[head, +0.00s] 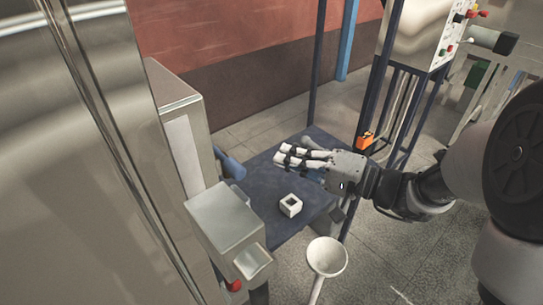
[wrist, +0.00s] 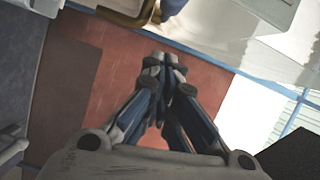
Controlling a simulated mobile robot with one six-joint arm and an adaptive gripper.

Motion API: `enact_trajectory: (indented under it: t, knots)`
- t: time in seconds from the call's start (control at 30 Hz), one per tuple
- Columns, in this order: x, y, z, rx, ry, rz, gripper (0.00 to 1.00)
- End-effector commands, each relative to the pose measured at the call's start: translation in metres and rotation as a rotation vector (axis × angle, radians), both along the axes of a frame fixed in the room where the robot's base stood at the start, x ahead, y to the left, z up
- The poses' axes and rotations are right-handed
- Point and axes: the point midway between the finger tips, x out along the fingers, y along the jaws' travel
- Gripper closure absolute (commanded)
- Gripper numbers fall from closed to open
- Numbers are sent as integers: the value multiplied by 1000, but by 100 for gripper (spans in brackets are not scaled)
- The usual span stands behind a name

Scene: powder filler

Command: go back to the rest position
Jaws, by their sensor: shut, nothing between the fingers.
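My gripper (head: 283,157) reaches in from the right in the head view, above a dark blue platform (head: 262,178). Its fingers point left, close together and empty. The wrist view shows the same gripper (wrist: 166,62) with its fingertips meeting and nothing between them. A small white hollow cube (head: 291,205) sits on the platform, below and apart from my fingers.
A metal box with a spout (head: 226,222) stands left of the platform. A white funnel (head: 327,257) is at the front. A tall steel cabinet (head: 75,150) fills the left side. A control panel (head: 452,35) with coloured buttons is at upper right. Grey floor (head: 255,123) lies behind.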

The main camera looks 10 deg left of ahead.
Motion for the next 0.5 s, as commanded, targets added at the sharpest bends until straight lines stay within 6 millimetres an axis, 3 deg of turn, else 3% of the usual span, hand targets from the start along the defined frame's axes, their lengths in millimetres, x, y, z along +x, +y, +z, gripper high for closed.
enact_trajectory:
  t: [0.2, 0.5]
  knots:
    - [-19, -41, 3, 1, 0, -4, 100]
    - [-29, -58, 4, 1, -1, 1, 100]
